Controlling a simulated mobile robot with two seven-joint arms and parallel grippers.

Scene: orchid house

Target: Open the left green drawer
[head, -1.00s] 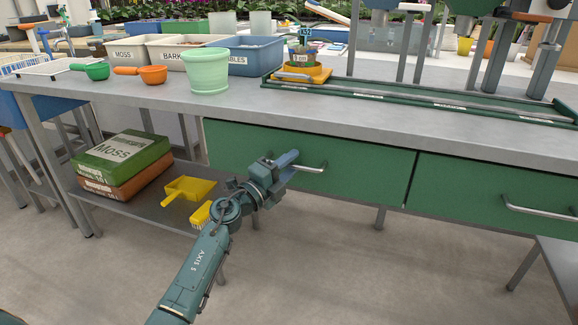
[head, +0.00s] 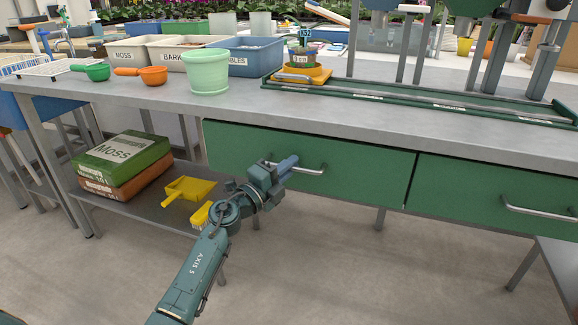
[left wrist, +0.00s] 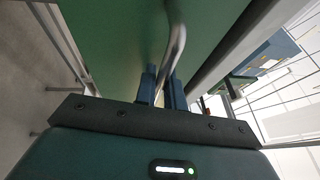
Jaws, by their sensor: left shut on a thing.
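The left green drawer (head: 355,170) sits under the bench top, its front about level with the frame around it. Its metal bar handle (head: 312,170) runs across the front. My left gripper (head: 287,163) is at the left end of this handle. In the left wrist view the gripper's blue fingers (left wrist: 162,88) are closed on the handle (left wrist: 177,45), one on each side of it. My right gripper is not in view.
The right green drawer (head: 490,190) with its own handle (head: 540,209) is beside it. A light green pot (head: 208,72) stands near the bench edge above. The floor before the drawers is clear.

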